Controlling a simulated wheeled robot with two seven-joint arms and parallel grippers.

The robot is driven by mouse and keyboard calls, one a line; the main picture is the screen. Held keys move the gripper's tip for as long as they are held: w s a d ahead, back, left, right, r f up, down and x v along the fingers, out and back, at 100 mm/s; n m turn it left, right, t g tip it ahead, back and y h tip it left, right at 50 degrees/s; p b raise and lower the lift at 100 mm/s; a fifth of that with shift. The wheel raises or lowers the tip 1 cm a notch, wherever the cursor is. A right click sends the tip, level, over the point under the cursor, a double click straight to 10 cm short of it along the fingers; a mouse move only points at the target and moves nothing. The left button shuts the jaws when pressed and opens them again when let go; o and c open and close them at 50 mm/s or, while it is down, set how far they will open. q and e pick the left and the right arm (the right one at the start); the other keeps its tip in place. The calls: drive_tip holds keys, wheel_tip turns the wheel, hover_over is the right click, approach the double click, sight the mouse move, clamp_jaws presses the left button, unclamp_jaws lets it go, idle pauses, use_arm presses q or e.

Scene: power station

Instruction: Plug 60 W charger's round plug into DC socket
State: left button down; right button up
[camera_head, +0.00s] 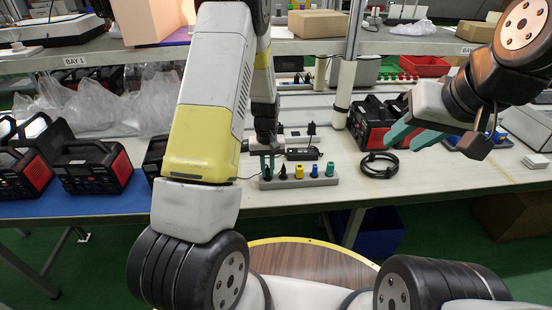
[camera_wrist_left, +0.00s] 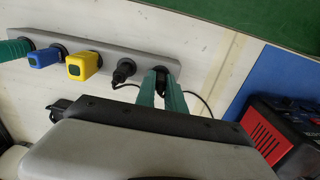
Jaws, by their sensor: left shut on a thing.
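My left gripper (camera_head: 267,162) points down at the left end of a grey strip (camera_head: 300,181) holding several plugs. In the left wrist view its green fingers (camera_wrist_left: 161,78) are shut on a dark plug at the strip's end, mostly hidden between them. A thin black cable (camera_wrist_left: 202,103) runs beside it. The plug still sits at the strip. A black charger brick (camera_head: 303,154) lies behind the strip. Black and red power stations (camera_head: 92,168) stand at the left; one also shows in the left wrist view (camera_wrist_left: 270,135). I cannot make out the DC socket. My right gripper (camera_head: 402,143) is open, empty and raised.
Another black plug (camera_head: 283,172), a yellow plug (camera_head: 299,169), a blue one (camera_head: 314,170) and a green one (camera_head: 330,168) stand in the strip. A coiled black cable (camera_head: 379,165) lies to its right. My left arm hides part of the bench. A shelf (camera_head: 300,47) runs above.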

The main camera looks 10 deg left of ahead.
sight(268, 169)
use_arm(q)
drive_tip(key=shift+r, duration=0.15)
drive_tip(key=shift+r, duration=2.9)
